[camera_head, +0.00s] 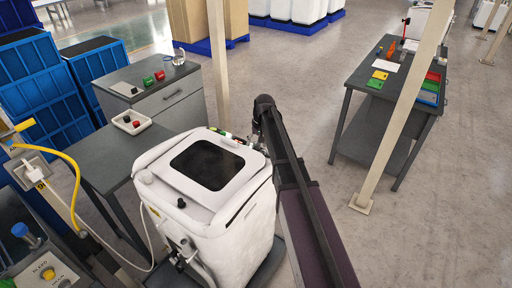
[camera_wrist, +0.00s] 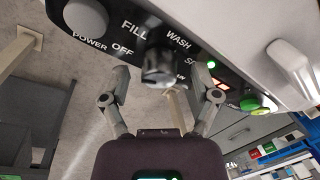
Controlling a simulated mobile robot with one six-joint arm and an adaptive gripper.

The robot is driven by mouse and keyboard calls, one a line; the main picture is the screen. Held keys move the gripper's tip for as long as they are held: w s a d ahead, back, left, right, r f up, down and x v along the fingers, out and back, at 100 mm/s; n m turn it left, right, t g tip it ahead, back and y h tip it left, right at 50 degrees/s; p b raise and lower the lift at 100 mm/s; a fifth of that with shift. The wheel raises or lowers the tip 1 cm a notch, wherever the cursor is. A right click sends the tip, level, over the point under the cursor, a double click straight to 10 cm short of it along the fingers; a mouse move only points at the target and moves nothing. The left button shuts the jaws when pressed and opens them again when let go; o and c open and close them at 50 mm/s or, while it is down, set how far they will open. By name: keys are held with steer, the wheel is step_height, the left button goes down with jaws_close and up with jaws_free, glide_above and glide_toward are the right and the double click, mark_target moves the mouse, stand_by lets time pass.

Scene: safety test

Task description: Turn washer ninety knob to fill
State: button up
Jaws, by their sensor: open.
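The washer (camera_head: 255,208) is a white boxy machine with a dark window on top in the head view. Its control panel (camera_wrist: 190,55) crosses the top of the wrist view. A dark knob (camera_wrist: 158,66) sits on it below and between the FILL and WASH labels; OFF is to its left. Which label the knob points at is unclear. My gripper (camera_wrist: 161,82) is open. Its two fingers are apart, one on each side of the knob in the picture; I cannot tell whether they touch it. In the head view the gripper is mostly hidden beside the washer's far right corner.
The panel also has a round grey POWER knob (camera_wrist: 86,17), a green light (camera_wrist: 211,64) and a green button (camera_wrist: 249,104). A pale handle (camera_wrist: 291,65) juts out at right. A beige post (camera_head: 219,62) stands behind the washer. Open floor (camera_head: 300,75) lies beyond.

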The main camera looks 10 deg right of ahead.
steer(key=shift+f, duration=0.15)
jaws_close()
steer(key=shift+a, duration=0.2)
steer(key=shift+d, duration=0.1)
stand_by(0.3)
steer(key=m+g+h, duration=0.1)
steer(key=m, duration=0.5)
steer(key=m+g, duration=0.1)
steer(key=m, duration=0.4)
steer(key=shift+h, duration=0.4)
steer(key=shift+d, duration=0.1)
